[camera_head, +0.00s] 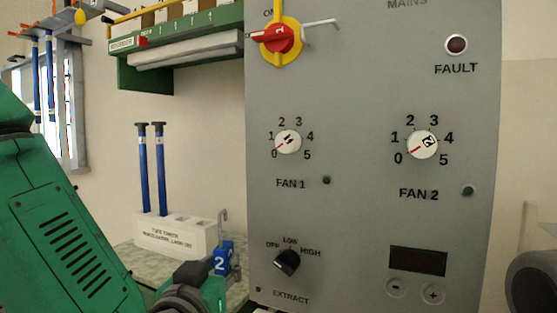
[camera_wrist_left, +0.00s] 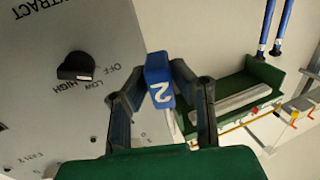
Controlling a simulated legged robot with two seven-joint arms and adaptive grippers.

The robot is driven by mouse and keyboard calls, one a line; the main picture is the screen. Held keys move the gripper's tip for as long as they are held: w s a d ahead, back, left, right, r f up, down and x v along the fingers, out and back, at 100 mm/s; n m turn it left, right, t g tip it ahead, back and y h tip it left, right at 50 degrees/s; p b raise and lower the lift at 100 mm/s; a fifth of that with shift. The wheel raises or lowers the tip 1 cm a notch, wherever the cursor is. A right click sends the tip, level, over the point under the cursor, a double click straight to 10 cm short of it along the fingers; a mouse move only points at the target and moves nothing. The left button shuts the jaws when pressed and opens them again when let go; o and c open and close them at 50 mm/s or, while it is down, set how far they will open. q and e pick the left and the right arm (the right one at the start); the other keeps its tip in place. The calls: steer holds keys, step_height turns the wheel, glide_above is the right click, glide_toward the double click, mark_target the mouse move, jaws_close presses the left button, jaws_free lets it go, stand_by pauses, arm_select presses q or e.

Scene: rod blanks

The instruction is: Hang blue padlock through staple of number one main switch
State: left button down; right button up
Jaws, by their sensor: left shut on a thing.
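The blue padlock (camera_head: 221,262), marked with a white 2, is held in my left gripper (camera_head: 208,276) low in the head view, left of the grey panel. A thin grey shackle-like piece rises above it. In the left wrist view the padlock (camera_wrist_left: 158,75) sits between the two dark fingers of my left gripper (camera_wrist_left: 160,88). The main switch (camera_head: 280,39), a red handle marked 1 on a yellow plate, is at the top left of the panel, well above the padlock. A grey metal bar (camera_head: 321,22), possibly the staple, sticks out to its right. My right gripper does not show.
The grey panel (camera_head: 370,235) carries fan knobs, an extract knob (camera_head: 287,262) and a fault lamp (camera_head: 456,44). A white block (camera_head: 170,233) with two blue rods stands behind the padlock. A green shelf (camera_head: 180,65) is on the wall left of the switch.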

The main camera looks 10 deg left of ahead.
arm_select(q)
steer(key=s+d+r+h+p, duration=0.1)
steer(key=s+d+r+p, duration=0.15)
steer(key=r, duration=0.45)
steer(key=s+d+r+m+h+p, duration=0.1)
steer(key=s+r+p, duration=0.1)
steer(key=r+p, duration=0.3)
steer(key=s+d+r+h+p, duration=0.1)
steer(key=s+d+r+p, duration=0.1)
steer(key=r, duration=0.6)
steer(key=m+h+p, duration=0.2)
steer(key=p, duration=0.5)
glide_toward(326, 77)
steer(key=shift+g, duration=0.4)
steer(key=shift+w+d+r+p, duration=0.15)
steer(key=shift+w+d+r, duration=0.25)
steer(key=shift+w, duration=0.5)
steer(key=shift+w+d+r+p, duration=0.15)
steer(key=shift+w+r, duration=0.35)
steer(key=shift+w, duration=0.45)
steer(key=shift+w+d+r+p, duration=0.15)
steer(key=shift+w+d+r, duration=0.25)
steer(key=shift+w, duration=0.7)
steer(key=shift+f+b, duration=0.75)
steer(key=shift+f, duration=0.2)
